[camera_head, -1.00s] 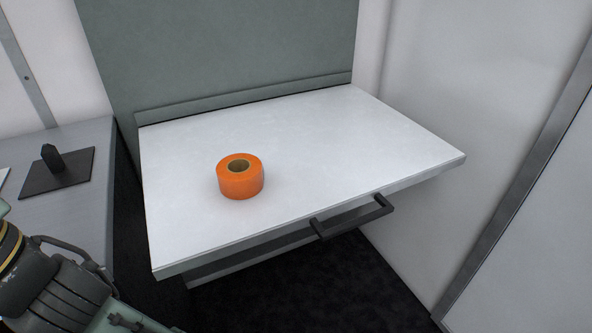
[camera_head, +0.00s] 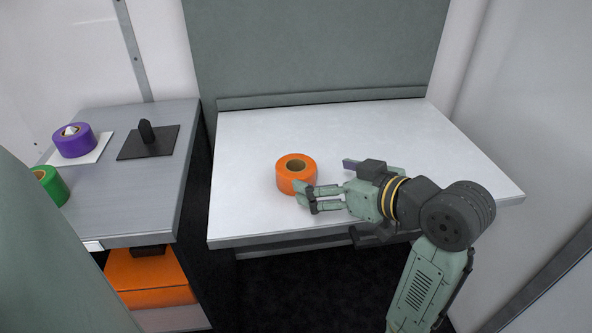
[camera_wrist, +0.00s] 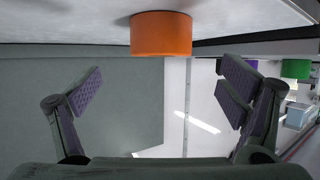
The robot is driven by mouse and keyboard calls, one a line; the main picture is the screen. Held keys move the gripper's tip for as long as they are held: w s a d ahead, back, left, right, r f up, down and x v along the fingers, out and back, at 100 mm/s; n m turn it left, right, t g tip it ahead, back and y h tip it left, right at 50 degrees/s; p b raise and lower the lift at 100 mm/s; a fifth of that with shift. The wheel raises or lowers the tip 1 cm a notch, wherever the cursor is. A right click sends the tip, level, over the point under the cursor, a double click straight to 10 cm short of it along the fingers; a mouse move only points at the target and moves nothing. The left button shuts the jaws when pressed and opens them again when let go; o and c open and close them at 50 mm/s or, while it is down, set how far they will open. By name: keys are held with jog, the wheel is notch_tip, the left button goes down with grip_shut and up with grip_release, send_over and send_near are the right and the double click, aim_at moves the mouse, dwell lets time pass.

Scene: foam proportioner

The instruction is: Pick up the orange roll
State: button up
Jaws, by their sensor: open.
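The orange roll (camera_head: 296,174) stands on its flat end on the white fold-out table, with its brown core hole facing up. My gripper (camera_head: 309,197) is low over the table at the roll's front right, and its fingers overlap the roll's lower right edge in the head view. In the wrist view, which is upside down, the orange roll (camera_wrist: 161,34) sits at the top centre, in line with the gap between my spread fingers (camera_wrist: 162,88). The gap is empty. I cannot tell whether a fingertip touches the roll.
The white table (camera_head: 245,215) is otherwise clear. A grey counter (camera_head: 130,205) on the left holds a purple roll (camera_head: 75,140), a green roll (camera_head: 48,187) and a black stand (camera_head: 148,142). A grey-green panel (camera_head: 315,45) rises behind the table. A white wall is at the right.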

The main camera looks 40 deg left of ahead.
aim_at(304, 172)
jog(key=p+x, duration=0.1)
jog(key=x, duration=0.8)
jog(key=shift+a+f, duration=0.1)
jog(key=shift+a, duration=0.2)
jog(key=c, duration=1.3)
